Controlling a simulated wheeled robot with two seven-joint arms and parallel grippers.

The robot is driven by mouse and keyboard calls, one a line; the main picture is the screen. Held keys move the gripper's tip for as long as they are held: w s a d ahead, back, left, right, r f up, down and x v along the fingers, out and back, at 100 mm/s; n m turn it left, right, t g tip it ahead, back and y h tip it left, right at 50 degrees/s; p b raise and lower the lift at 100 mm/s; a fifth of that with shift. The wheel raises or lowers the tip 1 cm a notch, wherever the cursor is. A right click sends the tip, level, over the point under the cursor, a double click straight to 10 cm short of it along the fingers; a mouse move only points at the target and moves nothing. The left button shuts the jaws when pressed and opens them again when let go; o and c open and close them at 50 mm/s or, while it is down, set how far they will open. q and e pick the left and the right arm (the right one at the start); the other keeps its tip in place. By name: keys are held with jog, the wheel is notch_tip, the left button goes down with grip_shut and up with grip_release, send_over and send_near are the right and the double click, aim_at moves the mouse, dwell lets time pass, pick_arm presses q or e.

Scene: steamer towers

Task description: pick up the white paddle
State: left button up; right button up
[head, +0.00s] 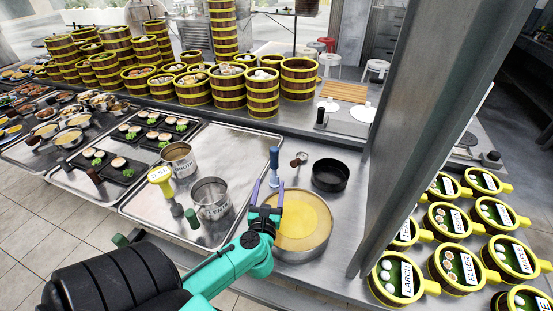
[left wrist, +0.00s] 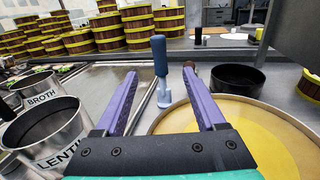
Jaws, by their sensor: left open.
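My left gripper (head: 267,192) is open, its two purple fingers spread over the left edge of a round pan with a yellow surface (head: 302,222). A blue-handled tool (head: 274,160) with a pale lower part stands upright just beyond the fingertips. In the left wrist view, this tool (left wrist: 160,62) shows between the fingers, apart from them. Flat white round pieces (head: 362,113) lie on the counter behind, one near a dark upright handle (head: 321,117). I cannot tell which of these is the white paddle. My right gripper is not in view.
A black round pan (head: 330,175) and a small brown-topped item (head: 299,159) stand near the blue tool. Metal cans (head: 211,199) are at the left. A grey post (head: 425,120) rises at the right, beside labelled steamers (head: 398,277). Steamer towers line the back.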

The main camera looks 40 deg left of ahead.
aim_at(274, 156)
pick_arm(q)
jog(key=p+x, duration=0.1)
jog(key=x, duration=0.3)
jog(key=p+x, duration=0.1)
jog(key=x, duration=0.7)
jog(key=shift+w+a+r+p, duration=0.15)
jog(key=shift+a+r+p, duration=0.05)
jog(key=shift+r+p, duration=0.2)
jog(key=shift+w+a, duration=0.1)
jog(key=shift+w, duration=0.15)
jog(key=shift+a, duration=0.1)
jog(key=c, duration=0.9)
grip_shut()
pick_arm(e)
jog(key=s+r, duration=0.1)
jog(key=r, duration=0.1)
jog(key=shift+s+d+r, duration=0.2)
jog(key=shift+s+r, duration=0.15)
